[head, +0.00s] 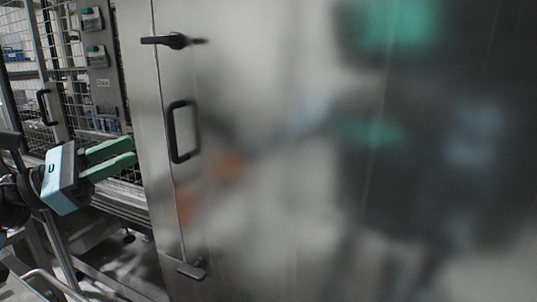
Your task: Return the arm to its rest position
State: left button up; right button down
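My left gripper (132,152) comes in from the left edge of the head view. Its two green fingers point right and stand apart with a gap between them, and nothing shows between them. It is to the left of the steel cabinet door (290,180), in front of the mesh fencing in the picture. The fingertips appear apart from the black door handle (174,132). My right gripper is not in view; only a blurred reflection of my body shows in the door.
The large steel door fills the middle and right. A black latch (174,41) sticks out at the top and another (192,268) at the bottom. Wire mesh fencing (60,40) with a dark handle (46,106) and control boxes (92,20) stands at the left.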

pick_arm(q)
notch_tip(320, 180, down, 34)
jog(key=s+n+t+y, duration=0.3)
jog(key=n+t+y, duration=0.7)
jog(key=n, duration=2.3)
jog(key=s+d+f+n+g+y, duration=0.1)
jog(key=s+f+n+g+y, duration=0.2)
jog(key=s+f+n, duration=0.35)
jog(key=s+d+f+n+g+y, duration=0.1)
jog(key=s+f+n+g+y, duration=0.25)
jog(key=s+f, duration=0.55)
jog(key=s+d+f+n+g, duration=0.2)
jog(key=s+f+n+g, duration=0.2)
jog(key=s+f+n, duration=0.3)
jog(key=s+f, duration=0.4)
jog(key=s, duration=0.2)
jog(key=shift+s+d+f+g+p, duration=0.2)
jog(key=shift+d+f+g+p, duration=0.1)
jog(key=shift+d+g+p, duration=0.05)
